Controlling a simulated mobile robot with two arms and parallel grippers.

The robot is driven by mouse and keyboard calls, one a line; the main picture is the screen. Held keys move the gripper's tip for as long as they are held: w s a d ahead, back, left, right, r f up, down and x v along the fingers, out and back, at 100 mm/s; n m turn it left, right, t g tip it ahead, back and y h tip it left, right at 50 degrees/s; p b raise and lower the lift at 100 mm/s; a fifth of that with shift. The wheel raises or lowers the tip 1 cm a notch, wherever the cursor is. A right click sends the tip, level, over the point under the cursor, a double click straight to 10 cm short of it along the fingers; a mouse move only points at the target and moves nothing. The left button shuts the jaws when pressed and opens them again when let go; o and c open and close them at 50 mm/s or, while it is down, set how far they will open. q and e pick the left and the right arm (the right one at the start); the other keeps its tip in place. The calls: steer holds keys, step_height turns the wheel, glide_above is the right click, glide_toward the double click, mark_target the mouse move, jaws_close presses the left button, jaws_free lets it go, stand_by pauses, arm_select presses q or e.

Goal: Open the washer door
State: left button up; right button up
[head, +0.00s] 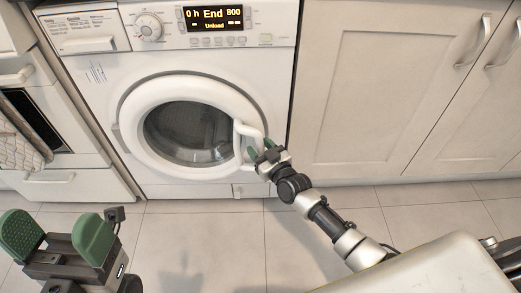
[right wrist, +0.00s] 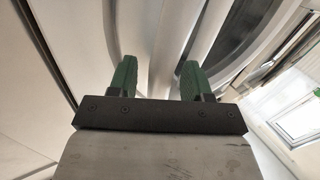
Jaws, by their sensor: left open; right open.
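The white washer (head: 95,120) stands under the counter, and its round door (head: 160,90) looks shut. The door handle (head: 240,135) is a white bar on the right side of the door ring. My right gripper (head: 259,150) is open at the handle's lower part. In the right wrist view, its green fingertips (right wrist: 153,78) are apart, and a white bar, likely the handle (right wrist: 165,50), runs between them; contact cannot be told. My left gripper (head: 57,235) is open and empty at the lower left, away from the washer.
White cabinets with metal handles (head: 360,100) stand right of the washer. An oven (head: 40,125) with a hanging towel (head: 18,145) is at the left. The tiled floor (head: 200,240) in front of the washer is clear.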

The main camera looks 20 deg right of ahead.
jaws_close()
